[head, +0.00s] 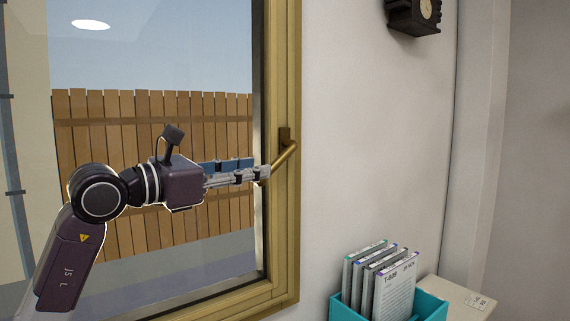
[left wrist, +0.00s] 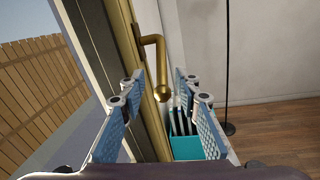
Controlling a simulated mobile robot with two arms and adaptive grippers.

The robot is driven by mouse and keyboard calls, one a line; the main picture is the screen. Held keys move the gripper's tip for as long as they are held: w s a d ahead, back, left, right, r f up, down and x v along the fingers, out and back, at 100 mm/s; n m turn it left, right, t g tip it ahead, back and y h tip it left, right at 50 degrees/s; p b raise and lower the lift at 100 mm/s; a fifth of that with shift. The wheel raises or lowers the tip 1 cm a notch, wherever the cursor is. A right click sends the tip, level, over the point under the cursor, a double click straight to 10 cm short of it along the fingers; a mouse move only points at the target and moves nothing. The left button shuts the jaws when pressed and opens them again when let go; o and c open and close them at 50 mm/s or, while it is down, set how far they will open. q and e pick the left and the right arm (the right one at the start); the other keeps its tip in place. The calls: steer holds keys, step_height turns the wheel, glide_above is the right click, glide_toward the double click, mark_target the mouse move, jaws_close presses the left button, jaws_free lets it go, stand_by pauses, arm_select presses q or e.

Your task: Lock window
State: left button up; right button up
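The window has a golden wooden frame (head: 284,70) around its glass. Its brass handle (head: 289,153) is mounted on the right side of the frame; the lever slants out from its mount and down to the left. My left gripper (head: 262,173) reaches in from the left, with its fingertips at the free end of the lever. In the left wrist view the fingers (left wrist: 158,88) are spread apart. The rounded end of the handle (left wrist: 161,70) shows between them, with gaps on both sides. My right gripper is not in view.
A teal holder (head: 431,307) with several upright booklets (head: 395,290) stands below right of the window. A pale surface (head: 450,296) lies beside it. A dark clock-like box (head: 413,14) hangs high on the wall. The wall right of the handle is bare.

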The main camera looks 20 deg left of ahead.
mark_target(276, 163)
arm_select(q)
steer(key=p+x, duration=0.2)
steer(key=x, duration=0.4)
steer(key=shift+w+d+r+p, duration=0.15)
steer(key=shift+w+d+p, duration=0.1)
steer(key=shift+p, duration=0.1)
steer(key=shift+w+d, duration=0.15)
jaws_close()
